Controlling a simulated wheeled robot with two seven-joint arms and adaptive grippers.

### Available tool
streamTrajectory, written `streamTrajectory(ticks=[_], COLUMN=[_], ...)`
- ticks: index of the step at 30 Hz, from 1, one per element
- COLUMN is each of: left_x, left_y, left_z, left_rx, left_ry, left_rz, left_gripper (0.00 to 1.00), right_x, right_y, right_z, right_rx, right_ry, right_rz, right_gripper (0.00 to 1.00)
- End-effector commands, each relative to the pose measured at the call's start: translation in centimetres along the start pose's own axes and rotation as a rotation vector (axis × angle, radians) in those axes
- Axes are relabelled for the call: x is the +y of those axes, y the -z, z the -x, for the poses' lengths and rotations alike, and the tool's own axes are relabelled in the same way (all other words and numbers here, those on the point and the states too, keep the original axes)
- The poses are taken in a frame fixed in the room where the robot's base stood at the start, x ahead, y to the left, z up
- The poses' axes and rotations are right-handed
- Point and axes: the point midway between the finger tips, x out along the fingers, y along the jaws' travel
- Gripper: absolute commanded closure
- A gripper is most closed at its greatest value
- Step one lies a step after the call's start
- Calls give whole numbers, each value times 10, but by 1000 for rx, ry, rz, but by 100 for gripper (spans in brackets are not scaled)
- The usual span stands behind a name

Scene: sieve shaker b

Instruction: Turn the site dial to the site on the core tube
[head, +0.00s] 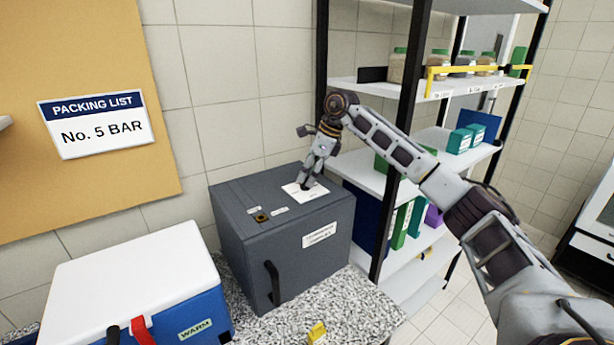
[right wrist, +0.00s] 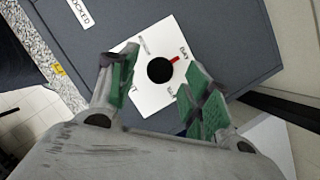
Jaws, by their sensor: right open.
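The site dial is a round black knob (right wrist: 160,70) with a red pointer, on a square white plate (right wrist: 150,101) with small lettering around it. In the right wrist view the pointer aims up and right, near a short word too small to read surely. The plate (head: 293,192) lies on top of a dark grey box. My right gripper (head: 308,182) is above the plate, pointing down. In the right wrist view its open green-padded fingers (right wrist: 156,88) are on either side of the knob; I cannot tell whether they touch it. No core tube is identifiable. My left gripper is out of view.
The grey box (head: 245,235) has a front handle and labels. A blue cooler with a white lid (head: 130,270), marked WARM, stands left. A sign (head: 97,124) reads "PACKING LIST No. 5 BAR". Shelving (head: 365,178) with jars and boxes stands close on the right.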

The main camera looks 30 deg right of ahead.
Motion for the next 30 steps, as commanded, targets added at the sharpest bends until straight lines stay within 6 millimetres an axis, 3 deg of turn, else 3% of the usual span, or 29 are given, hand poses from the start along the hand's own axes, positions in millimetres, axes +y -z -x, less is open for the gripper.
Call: streamTrajectory(ticks=[7, 17, 27, 30], left_x=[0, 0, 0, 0], left_y=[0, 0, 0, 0], left_z=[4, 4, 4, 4], left_rx=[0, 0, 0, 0], left_ry=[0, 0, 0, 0], left_rz=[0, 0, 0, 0], left_gripper=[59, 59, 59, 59], right_x=[0, 0, 0, 0], right_y=[0, 0, 0, 0], right_z=[-16, -18, -18, -18], right_rx=[1, 0, 0, 0], right_ry=[0, 0, 0, 1], right_rz=[0, 0, 0, 0], right_gripper=[51, 51, 93, 96])
